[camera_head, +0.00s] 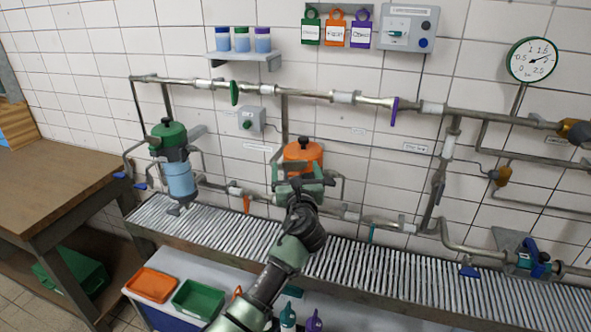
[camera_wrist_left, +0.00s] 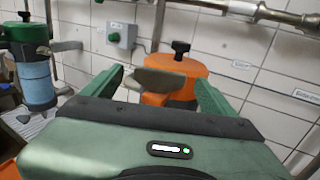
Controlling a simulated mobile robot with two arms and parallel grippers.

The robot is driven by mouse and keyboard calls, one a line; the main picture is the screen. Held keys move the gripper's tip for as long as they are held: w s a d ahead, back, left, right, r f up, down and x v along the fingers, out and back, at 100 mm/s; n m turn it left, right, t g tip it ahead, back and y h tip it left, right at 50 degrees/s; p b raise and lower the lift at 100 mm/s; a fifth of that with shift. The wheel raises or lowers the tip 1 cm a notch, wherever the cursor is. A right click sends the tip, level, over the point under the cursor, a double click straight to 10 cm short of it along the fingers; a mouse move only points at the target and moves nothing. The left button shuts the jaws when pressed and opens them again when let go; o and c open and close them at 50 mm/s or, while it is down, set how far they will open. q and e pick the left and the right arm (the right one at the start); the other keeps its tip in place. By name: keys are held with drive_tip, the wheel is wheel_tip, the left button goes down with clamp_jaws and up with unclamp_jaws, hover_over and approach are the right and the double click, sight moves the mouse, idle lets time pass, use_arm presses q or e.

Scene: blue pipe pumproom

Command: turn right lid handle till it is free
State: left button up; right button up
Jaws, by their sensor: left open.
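The right vessel has an orange lid (camera_head: 303,152) with a small black handle (camera_head: 304,141) on top. In the left wrist view the orange lid (camera_wrist_left: 185,66) and its black T-shaped handle (camera_wrist_left: 181,48) stand beyond the fingers, a little right of centre. My left gripper (camera_head: 301,180) is in front of the orange vessel and hides its lower part. In the left wrist view my left gripper (camera_wrist_left: 160,77) is open, with its two green fingers apart and the handle not between them. A grey-green plate (camera_wrist_left: 158,82) shows between the fingers. My right gripper is not in view.
A left vessel with a green lid (camera_head: 168,133) stands further left. Pipes with coloured valve levers run along the tiled wall above a slatted bench (camera_head: 400,275). A grey control box (camera_head: 252,119) sits left of the orange lid. A workbench (camera_head: 50,185) is at far left.

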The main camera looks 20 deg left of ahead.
use_arm(q)
drive_tip(key=b+v, duration=0.1)
drive_tip(key=v, duration=0.6)
